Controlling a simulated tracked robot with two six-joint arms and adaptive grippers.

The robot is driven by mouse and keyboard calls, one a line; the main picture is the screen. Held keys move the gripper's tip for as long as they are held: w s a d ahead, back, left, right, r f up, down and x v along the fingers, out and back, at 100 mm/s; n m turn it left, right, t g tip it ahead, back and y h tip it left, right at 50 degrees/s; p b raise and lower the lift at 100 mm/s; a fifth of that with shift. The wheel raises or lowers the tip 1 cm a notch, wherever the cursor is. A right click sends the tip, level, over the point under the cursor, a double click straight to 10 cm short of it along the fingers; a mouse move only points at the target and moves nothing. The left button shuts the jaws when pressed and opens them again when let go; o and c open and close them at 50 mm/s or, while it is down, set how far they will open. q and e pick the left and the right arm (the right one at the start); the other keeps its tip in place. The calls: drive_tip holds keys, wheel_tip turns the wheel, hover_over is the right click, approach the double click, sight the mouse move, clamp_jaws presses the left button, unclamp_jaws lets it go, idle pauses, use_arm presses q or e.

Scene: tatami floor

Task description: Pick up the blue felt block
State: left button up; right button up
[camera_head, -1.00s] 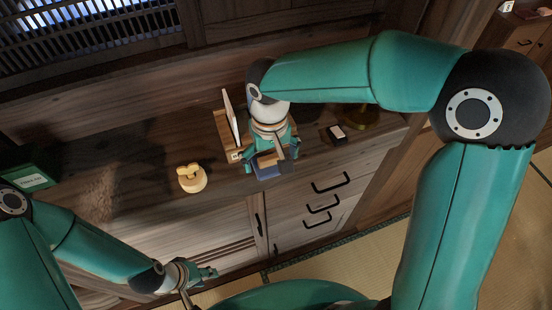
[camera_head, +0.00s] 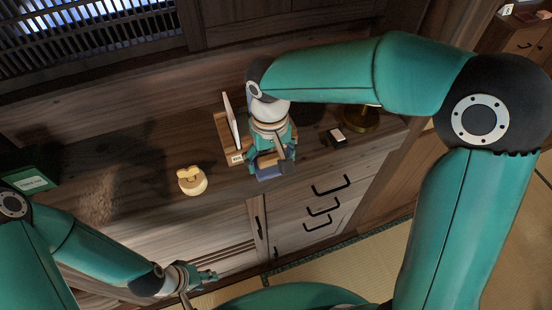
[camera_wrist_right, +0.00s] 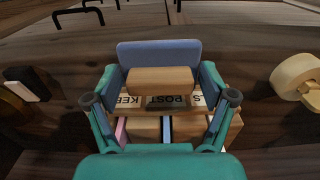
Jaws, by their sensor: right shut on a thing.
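The blue felt block (camera_head: 268,173) has a wooden back and is at the front edge of the cabinet top in the head view. In the right wrist view its blue felt (camera_wrist_right: 160,52) stands behind the wooden piece (camera_wrist_right: 160,80). My right gripper (camera_head: 270,160) is shut on it, with one finger at each side; it also shows in the wrist view (camera_wrist_right: 160,76). Whether the block touches the cabinet top is hard to tell. My left gripper (camera_head: 204,275) is low in front of the cabinet, away from the block; its finger opening is unclear.
A lettered wooden rack (camera_wrist_right: 160,106) holding a white panel (camera_head: 231,120) stands close behind the block. A round pale wooden object (camera_head: 192,181) is to the left. A small dark box (camera_head: 337,136) and brass base (camera_head: 360,119) are to the right. A green box (camera_head: 28,178) is far left.

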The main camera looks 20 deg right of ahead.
sight(271, 157)
wheel_tip(271, 157, up, 19)
drive_tip(key=shift+p, duration=0.4)
drive_tip(key=o, duration=0.6)
drive_tip(key=c, duration=0.5)
drive_tip(key=shift+o, duration=0.2)
drive_tip(key=shift+s, duration=0.1)
